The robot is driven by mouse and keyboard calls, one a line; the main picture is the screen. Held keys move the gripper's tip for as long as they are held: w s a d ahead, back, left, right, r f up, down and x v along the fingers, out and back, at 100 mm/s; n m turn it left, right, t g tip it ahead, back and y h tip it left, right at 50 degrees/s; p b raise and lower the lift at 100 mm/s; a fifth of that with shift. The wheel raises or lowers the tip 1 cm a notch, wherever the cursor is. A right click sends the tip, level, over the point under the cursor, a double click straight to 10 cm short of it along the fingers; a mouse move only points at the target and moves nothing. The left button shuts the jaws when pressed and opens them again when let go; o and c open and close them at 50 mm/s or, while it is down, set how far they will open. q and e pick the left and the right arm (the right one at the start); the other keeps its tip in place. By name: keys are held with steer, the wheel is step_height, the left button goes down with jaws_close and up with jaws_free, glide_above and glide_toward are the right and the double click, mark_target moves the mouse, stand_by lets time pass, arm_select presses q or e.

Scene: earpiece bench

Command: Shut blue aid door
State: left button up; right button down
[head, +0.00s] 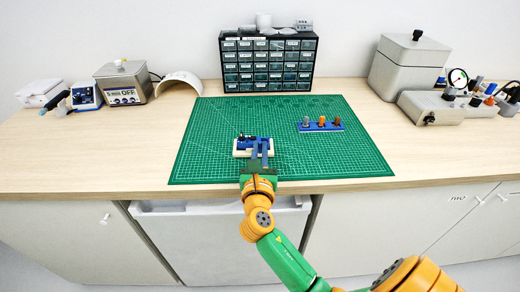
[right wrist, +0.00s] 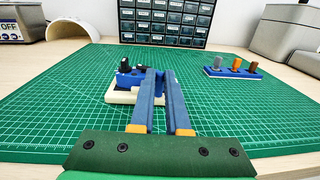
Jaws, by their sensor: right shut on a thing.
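A small blue hearing aid (right wrist: 126,80) sits in a cream holder (right wrist: 120,98) on the green cutting mat. The holder also shows in the head view (head: 239,153), near the mat's front left. My right gripper (head: 260,148) reaches over the mat from the front, with its long blue fingers at the aid. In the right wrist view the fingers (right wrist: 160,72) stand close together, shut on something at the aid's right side. The fingers hide that part, so I cannot tell the door's position. My left gripper is in neither view.
A blue rack (head: 321,126) with three coloured pegs stands on the right of the green mat (head: 350,165). A drawer cabinet (head: 268,62) stands behind. A grey box (head: 408,70) and a testing device (head: 450,106) are at the right. The mat's middle is clear.

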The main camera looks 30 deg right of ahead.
steer(key=shift+w+a+f+m+g+h, duration=0.2)
steer(key=shift+m+g+h, duration=0.1)
steer(key=shift+m+h, duration=0.1)
steer(key=shift+w+a+r+m+g+h+b, duration=0.1)
steer(key=shift+w+r+m+g+h+b, duration=0.1)
steer(key=shift+m+g+h+b, duration=0.15)
steer(key=c, duration=0.9)
jaws_free()
steer(key=shift+f, duration=0.1)
steer(key=v, duration=0.7)
steer(key=shift+b, duration=0.35)
